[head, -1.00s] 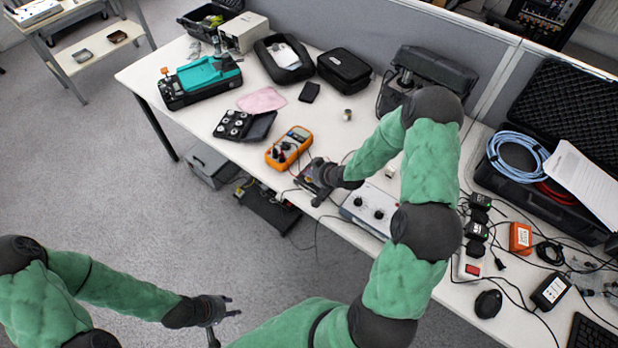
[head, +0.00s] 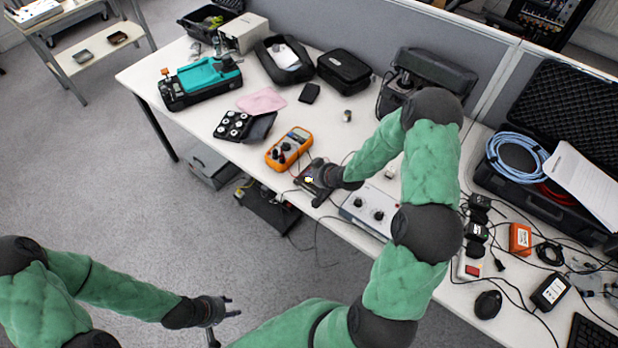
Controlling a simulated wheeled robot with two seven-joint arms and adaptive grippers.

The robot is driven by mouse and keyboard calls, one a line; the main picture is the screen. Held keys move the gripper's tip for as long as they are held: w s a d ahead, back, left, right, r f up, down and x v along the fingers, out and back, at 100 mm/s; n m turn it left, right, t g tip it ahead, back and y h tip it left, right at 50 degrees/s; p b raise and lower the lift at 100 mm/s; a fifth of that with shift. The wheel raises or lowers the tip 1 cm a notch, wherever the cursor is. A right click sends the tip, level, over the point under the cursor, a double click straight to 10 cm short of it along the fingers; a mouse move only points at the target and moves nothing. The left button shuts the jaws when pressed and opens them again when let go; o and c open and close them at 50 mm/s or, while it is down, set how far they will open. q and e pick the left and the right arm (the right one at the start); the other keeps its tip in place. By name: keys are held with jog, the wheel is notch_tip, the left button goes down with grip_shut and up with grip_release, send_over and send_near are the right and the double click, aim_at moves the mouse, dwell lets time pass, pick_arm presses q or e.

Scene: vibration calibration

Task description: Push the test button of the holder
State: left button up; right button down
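My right gripper (head: 316,186) is down at the front part of the table, over a small dark object (head: 306,172) that looks like the holder. The gripper covers much of this object, so I cannot make out the test button or whether a finger touches it. A small bright yellow-white spot (head: 309,180) shows beside the fingers. I cannot tell whether these fingers are open or shut. My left gripper (head: 224,321) hangs over the floor in front of the table, with its fingers apart and nothing between them.
An orange multimeter (head: 289,148) lies left of the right gripper. A grey box with dark knobs (head: 368,210) stands to its right, partly behind my arm. A black tray of round parts (head: 236,126), a pink cloth (head: 262,101) and a small metal cylinder (head: 347,115) lie farther back. Thin cables run nearby.

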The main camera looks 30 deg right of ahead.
notch_tip(320, 180, up, 6)
jog(key=p, duration=0.5)
dwell(0.4)
dwell(1.5)
